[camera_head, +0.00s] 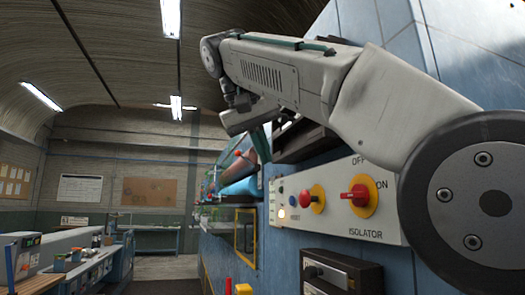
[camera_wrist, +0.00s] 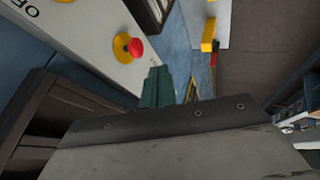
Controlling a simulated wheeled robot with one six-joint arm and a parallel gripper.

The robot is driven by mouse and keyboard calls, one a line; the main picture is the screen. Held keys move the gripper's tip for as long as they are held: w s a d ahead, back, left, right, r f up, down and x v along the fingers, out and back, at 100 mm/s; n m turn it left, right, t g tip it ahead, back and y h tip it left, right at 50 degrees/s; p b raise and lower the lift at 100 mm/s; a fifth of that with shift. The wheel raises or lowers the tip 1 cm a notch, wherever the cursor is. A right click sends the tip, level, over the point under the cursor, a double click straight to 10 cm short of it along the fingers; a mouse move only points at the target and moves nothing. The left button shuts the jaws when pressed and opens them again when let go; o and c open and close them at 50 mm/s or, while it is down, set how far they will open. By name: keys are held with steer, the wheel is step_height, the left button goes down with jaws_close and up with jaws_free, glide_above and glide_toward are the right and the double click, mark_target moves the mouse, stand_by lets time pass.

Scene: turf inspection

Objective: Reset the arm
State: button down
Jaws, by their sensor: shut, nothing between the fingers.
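My grey arm reaches from the right edge across the upper part of the head view, folded back at an elbow in the upper left. In the wrist view the green fingers (camera_wrist: 157,87) show together at the centre, shut and empty.
The isolator panel (camera_head: 335,212) carries a red rotary switch (camera_head: 358,195) and a red button (camera_head: 315,197), both on yellow discs. The button also shows in the wrist view (camera_wrist: 134,47). A dark box (camera_head: 340,275) sits below. Benches (camera_head: 70,265) stand left; the aisle floor between is open.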

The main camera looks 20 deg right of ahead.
stand_by(0.6)
step_height(320, 180, down, 17)
steer(key=a+n+g+y, duration=0.1)
steer(key=n+y, duration=0.1)
steer(key=n, duration=0.2)
steer(key=s+d+f+y, duration=0.1)
steer(key=s+d+f, duration=0.2)
steer(key=s+f, duration=0.5)
steer(key=s+d+f+m+g+y, duration=0.1)
steer(key=s+d+f, duration=0.2)
steer(key=s+f, duration=0.6)
steer(key=s+d+f+m+g+y, duration=0.1)
steer(key=s+d+f, duration=0.2)
steer(key=s+f, duration=0.5)
steer(key=shift+s+f+y, duration=0.15)
steer(key=shift+f+y, duration=0.25)
steer(key=shift+f, duration=1.85)
